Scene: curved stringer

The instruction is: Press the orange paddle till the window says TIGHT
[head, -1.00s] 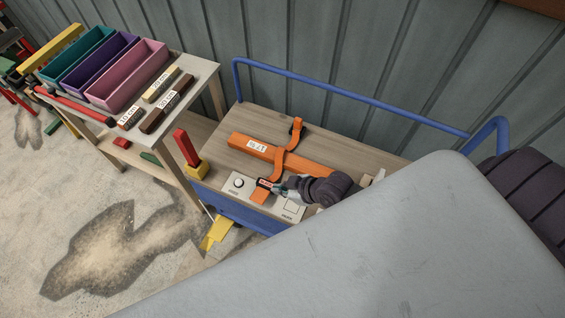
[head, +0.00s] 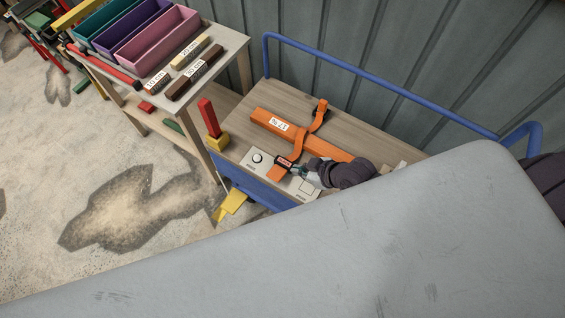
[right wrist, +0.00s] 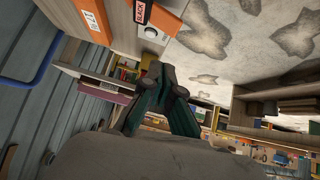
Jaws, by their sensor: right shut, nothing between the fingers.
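The orange paddle (head: 276,173) hangs on the strap buckle at the front edge of the cart; it also shows in the right wrist view (right wrist: 164,19). The buckle's window (right wrist: 140,11) reads SLACK in the right wrist view. An orange strap (head: 301,142) runs from the buckle over a long orange beam (head: 265,121). My right gripper (head: 297,169) is shut and empty, just right of the buckle in the head view. Its dark fingers (right wrist: 155,72) come together below the paddle in the right wrist view; I cannot tell whether they touch it. My left gripper is not in view.
A pale panel with a round knob (head: 257,158) lies beside the paddle. A blue rail (head: 375,75) runs behind the wooden cart deck. A red block (head: 209,118) stands in a yellow holder to the left. A table with colored bins (head: 157,38) stands further left.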

